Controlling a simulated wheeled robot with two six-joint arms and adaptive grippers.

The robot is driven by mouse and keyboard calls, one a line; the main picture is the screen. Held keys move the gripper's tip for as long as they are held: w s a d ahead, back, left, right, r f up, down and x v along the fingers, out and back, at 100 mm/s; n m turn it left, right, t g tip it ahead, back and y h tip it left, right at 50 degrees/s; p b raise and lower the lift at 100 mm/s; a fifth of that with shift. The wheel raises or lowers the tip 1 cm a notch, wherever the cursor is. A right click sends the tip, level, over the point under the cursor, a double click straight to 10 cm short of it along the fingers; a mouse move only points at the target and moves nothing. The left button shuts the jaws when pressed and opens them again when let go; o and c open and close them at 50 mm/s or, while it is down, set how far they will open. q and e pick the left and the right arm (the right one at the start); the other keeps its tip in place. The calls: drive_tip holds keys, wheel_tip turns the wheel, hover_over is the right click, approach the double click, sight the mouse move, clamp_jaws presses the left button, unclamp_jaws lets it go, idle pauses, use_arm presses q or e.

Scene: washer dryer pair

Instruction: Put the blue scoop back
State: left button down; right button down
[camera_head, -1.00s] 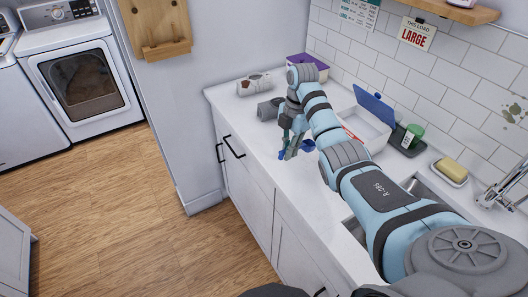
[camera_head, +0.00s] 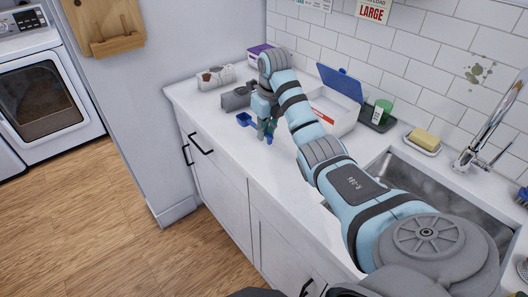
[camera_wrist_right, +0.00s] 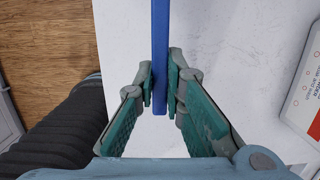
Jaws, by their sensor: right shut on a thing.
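The blue scoop (camera_head: 243,119) shows at the left of my right gripper (camera_head: 266,132), over the white counter. In the right wrist view its long blue handle (camera_wrist_right: 160,40) runs between the two fingers of the right gripper (camera_wrist_right: 161,85). The fingers are shut on the handle. The scoop's bowl is outside the wrist view. I cannot tell whether the scoop touches the counter. A white box (camera_head: 333,113) with a raised blue lid (camera_head: 341,83) stands behind my right arm, which hides part of it. My left gripper is not in view.
A grey roll (camera_head: 236,99) and a spotted roll (camera_head: 215,77) lie beyond the gripper, near a purple box (camera_head: 258,50). A green-topped container (camera_head: 382,108) in a dark tray, a yellow soap bar (camera_head: 425,138) and a sink (camera_head: 405,178) are on the right. The counter's front left is clear.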

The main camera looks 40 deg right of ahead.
wheel_tip(320, 180, down, 5)
drive_tip(key=shift+f, duration=0.15)
drive_tip(key=shift+f, duration=0.2)
drive_tip(key=c, duration=1.7)
unclamp_jaws()
drive_tip(key=shift+r, duration=0.1)
drive_tip(key=r, duration=0.2)
drive_tip(key=r+p, duration=0.1)
drive_tip(key=r, duration=0.1)
drive_tip(key=s+r, duration=0.1)
drive_tip(key=r, duration=0.2)
drive_tip(key=shift+p, duration=0.35)
wheel_tip(320, 180, up, 5)
drive_tip(key=p, duration=0.6)
hover_over(263, 152)
drive_tip(key=s, duration=0.3)
drive_tip(key=shift+w+a+r, duration=0.1)
drive_tip(key=shift+r, duration=0.1)
drive_tip(key=shift+f, duration=0.15)
